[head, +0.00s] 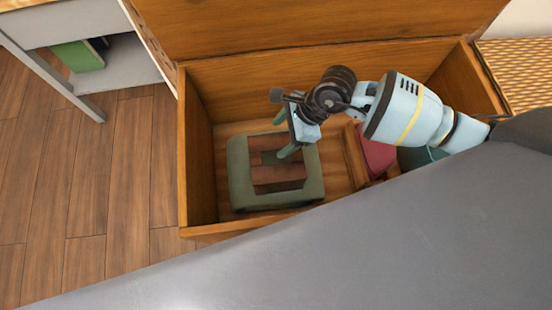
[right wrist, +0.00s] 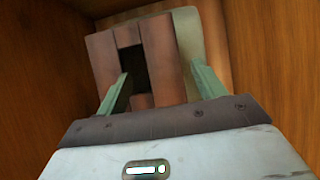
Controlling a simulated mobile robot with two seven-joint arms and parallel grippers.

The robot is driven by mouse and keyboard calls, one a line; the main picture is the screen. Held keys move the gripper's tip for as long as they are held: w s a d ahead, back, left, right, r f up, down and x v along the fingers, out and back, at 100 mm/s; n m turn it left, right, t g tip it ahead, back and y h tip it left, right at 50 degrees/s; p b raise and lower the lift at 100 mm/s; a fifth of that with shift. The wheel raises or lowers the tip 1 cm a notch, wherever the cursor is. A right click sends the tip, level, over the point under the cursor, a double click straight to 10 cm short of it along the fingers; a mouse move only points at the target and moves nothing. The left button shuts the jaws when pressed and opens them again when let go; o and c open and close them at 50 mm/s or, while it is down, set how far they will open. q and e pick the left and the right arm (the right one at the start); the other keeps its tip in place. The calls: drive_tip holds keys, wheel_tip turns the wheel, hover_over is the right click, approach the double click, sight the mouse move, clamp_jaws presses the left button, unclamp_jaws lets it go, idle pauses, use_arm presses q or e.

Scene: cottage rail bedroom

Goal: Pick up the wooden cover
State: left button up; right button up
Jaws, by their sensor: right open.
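The wooden cover (head: 278,184) is a square of reddish-brown slats with a dark opening in it. It lies on a grey-green padded block (head: 241,189) inside the open wooden chest. My right gripper (head: 281,137) is open over the cover's far part. In the right wrist view, the cover (right wrist: 167,65) shows between and beyond the open fingers. The left finger's tip overlaps the dark opening; the right finger is beside the cover's right edge. I cannot tell whether either touches it. My left gripper is not in view.
The chest (head: 197,150) has tall walls around the block, with its lid raised at the back. A red item (head: 377,156) and a dark teal item (head: 420,156) lie to the right, past a wooden divider. A white shelf (head: 125,75) stands at left; floor between is clear.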

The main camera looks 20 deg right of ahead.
sight(275, 141)
drive_tip(key=b+x, duration=0.1)
drive_tip(key=x, duration=0.1)
drive_tip(key=b+x, duration=0.1)
drive_tip(key=x, duration=0.1)
drive_tip(key=shift+w+d+f, duration=0.2)
drive_tip(key=shift+d, duration=0.05)
drive_tip(key=shift+w+a+f+b, duration=0.1)
drive_tip(key=shift+a+f+b, duration=0.25)
drive_tip(key=shift+f, duration=0.1)
drive_tip(key=shift+r, duration=0.1)
drive_tip(key=c, duration=1.2)
